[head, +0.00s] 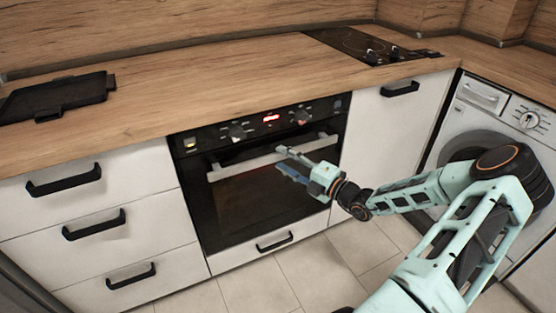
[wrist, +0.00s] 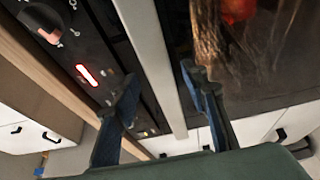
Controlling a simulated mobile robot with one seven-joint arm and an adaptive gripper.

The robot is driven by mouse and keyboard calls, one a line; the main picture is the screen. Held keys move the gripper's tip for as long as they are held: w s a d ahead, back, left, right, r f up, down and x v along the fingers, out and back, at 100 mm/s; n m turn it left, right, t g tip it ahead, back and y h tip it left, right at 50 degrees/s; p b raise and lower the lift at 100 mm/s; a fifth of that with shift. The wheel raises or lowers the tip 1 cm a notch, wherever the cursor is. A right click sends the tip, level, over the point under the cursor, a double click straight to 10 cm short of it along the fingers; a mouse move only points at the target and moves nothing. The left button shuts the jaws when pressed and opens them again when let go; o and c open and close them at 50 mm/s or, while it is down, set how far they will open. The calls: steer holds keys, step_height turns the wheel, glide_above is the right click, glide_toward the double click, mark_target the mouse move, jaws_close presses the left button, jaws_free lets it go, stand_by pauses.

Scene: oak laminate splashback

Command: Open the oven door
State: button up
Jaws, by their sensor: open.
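The oven door (head: 240,208) is dark glass, set below a black control panel, and looks shut. Its handle (head: 240,167) is a pale horizontal bar along the door's top; it also shows in the wrist view (wrist: 152,55) as a slanting bar. My gripper (head: 281,157) is at the handle, right of its middle. In the wrist view my gripper (wrist: 160,80) is open, with one dark blue finger on each side of the bar. I see a gap between the bar and each finger; no contact is clear. Part of the handle is hidden behind my gripper in the head view.
The control panel (head: 255,124) has knobs and a red display just above the handle. A lower drawer (head: 270,250) is under the oven. White drawers (head: 95,222) stand left, a cabinet (head: 385,125) and washing machine (head: 490,125) right. Tiled floor (head: 325,262) in front is free.

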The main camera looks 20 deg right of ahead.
steer(key=shift+x, duration=1.5)
steer(key=shift+c, duration=0.6)
jaws_close()
